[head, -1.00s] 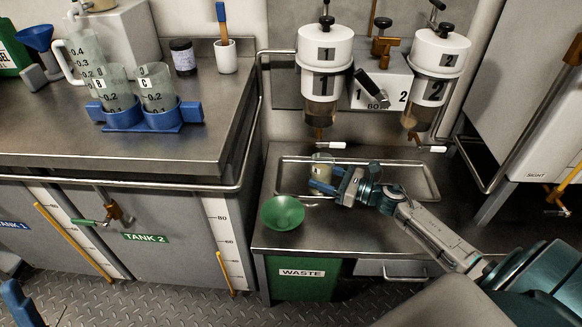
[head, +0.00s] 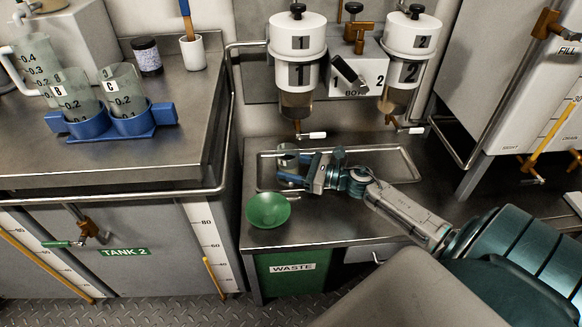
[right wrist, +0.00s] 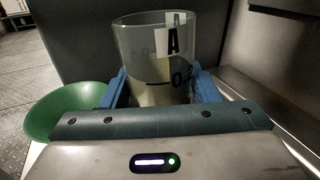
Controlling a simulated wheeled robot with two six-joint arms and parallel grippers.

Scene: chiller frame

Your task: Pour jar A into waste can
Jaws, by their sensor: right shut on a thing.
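Jar A (right wrist: 150,40) is a clear cylinder with a white A label and a pale tan content low inside. My right gripper (right wrist: 155,88) is shut on it, with a blue finger on each side. In the head view jar A (head: 287,151) is small and partly hidden by the fingers of my right gripper (head: 290,168); I cannot tell its exact tilt. It is above the tray, behind and slightly right of the green funnel (head: 268,210). The green waste can (head: 278,282), labelled WASTE, is below the funnel. The funnel also shows in the right wrist view (right wrist: 68,108). My left gripper is out of view.
A shallow metal tray (head: 408,168) lies on the counter. Hoppers 1 (head: 298,38) and 2 (head: 408,32) hang above it with low outlets. Jars B (head: 78,98) and C (head: 125,92) stand in a blue rack (head: 165,113) at left. A metal rail (head: 232,120) edges the left bench.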

